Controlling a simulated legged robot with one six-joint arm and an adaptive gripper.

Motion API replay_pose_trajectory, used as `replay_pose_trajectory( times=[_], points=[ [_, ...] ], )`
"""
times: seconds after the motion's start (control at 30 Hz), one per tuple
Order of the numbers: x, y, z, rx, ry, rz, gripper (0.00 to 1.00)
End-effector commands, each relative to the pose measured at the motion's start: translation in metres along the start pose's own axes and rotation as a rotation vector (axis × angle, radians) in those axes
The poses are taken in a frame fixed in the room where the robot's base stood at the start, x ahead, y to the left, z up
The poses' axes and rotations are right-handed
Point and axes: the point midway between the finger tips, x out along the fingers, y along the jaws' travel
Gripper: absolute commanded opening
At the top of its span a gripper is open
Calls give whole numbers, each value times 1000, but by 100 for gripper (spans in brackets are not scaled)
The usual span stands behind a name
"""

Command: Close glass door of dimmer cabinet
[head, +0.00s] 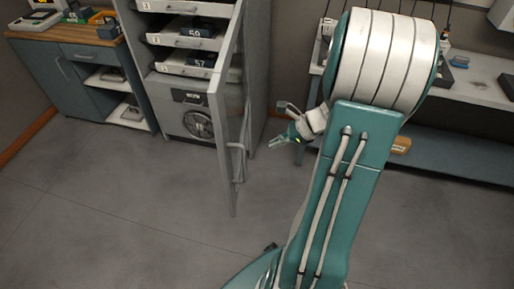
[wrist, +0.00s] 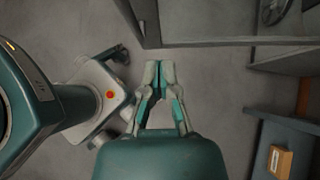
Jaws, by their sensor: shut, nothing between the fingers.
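The dimmer cabinet (head: 258,75) is a tall grey case at the back. Its glass door (head: 228,150) stands open into the room, seen nearly edge-on. A bar handle (head: 238,160) shows low on the door. My gripper (head: 273,145) is to the right of the door handle, apart from it, and holds nothing. In the wrist view my gripper (wrist: 159,66) has its fingers together over the floor. A grey frame crosses the top of that view; I cannot tell which part is door and which is cabinet.
Dimmer drawers (head: 190,68) and a round fan (head: 198,124) are in the cabinet. A blue-grey side cabinet (head: 75,78) stands left. A workbench (head: 465,85) with a lower shelf, holding a small brown box (head: 401,144), is right. The floor in front is clear.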

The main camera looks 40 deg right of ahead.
Motion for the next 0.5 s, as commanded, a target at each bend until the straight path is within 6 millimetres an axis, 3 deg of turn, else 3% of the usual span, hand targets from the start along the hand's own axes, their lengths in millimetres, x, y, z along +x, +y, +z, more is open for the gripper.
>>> replay_pose_trajectory(
  times=[0.3, 0.43, 0.5],
  points=[
    [66, 9, 7, -8, 10, 4, 0],
    [89, 8, 6, -7, 9, 5, 0],
    [95, 6, 15, -10, 7, 3, 0]
  ],
)
